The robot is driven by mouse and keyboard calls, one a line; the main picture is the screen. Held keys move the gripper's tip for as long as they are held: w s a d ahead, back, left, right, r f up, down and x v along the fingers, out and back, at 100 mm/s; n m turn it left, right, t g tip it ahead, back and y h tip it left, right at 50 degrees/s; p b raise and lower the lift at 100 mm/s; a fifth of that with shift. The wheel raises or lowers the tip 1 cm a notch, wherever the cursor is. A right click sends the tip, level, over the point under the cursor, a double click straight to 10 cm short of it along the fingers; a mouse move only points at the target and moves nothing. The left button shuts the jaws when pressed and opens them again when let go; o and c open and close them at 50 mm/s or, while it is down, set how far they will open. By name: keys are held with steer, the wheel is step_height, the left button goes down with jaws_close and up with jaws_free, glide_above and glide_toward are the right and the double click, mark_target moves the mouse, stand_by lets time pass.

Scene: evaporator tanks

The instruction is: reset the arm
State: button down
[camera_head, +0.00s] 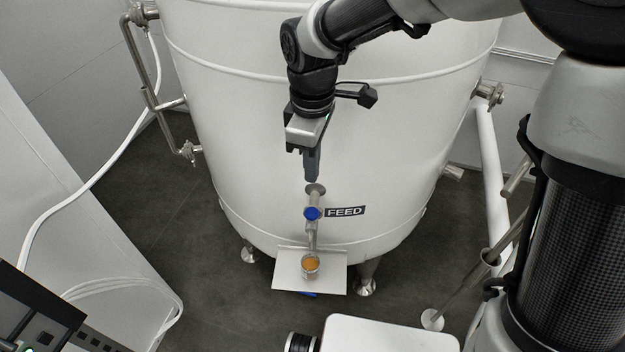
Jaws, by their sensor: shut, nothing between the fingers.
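My gripper (312,170) points down in front of the white tank (230,110), with its fingers shut and nothing seen between them. It is just above a tap with a blue knob (312,213) on the tank's front. Whether the fingertips touch the tap's fitting I cannot tell. My arm reaches in from the upper right. Below the tap's spout, a small cup with amber contents (310,265) stands on a white shelf (333,280).
A black FEED label (345,211) is right of the tap. A steel pipe (145,70) with valves runs up the tank's left side, and a white pipe (490,160) stands at its right. A white hose (70,195) hangs at left. Dark floor (150,220) shows left of the tank.

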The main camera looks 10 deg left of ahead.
steer(key=shift+r, duration=0.25)
stand_by(0.3)
steer(key=s+d+r+m+t, duration=0.3)
steer(key=d+r+m, duration=0.55)
steer(key=d, duration=0.55)
steer(key=s+d+r+m+t, duration=0.2)
steer(key=s+d+r+m, duration=0.1)
steer(key=s+d+m, duration=0.5)
steer(key=s+d, duration=0.1)
steer(key=d, duration=0.1)
steer(key=shift+d+r, duration=0.35)
steer(key=shift+s+m, duration=0.1)
steer(key=shift+m, duration=0.15)
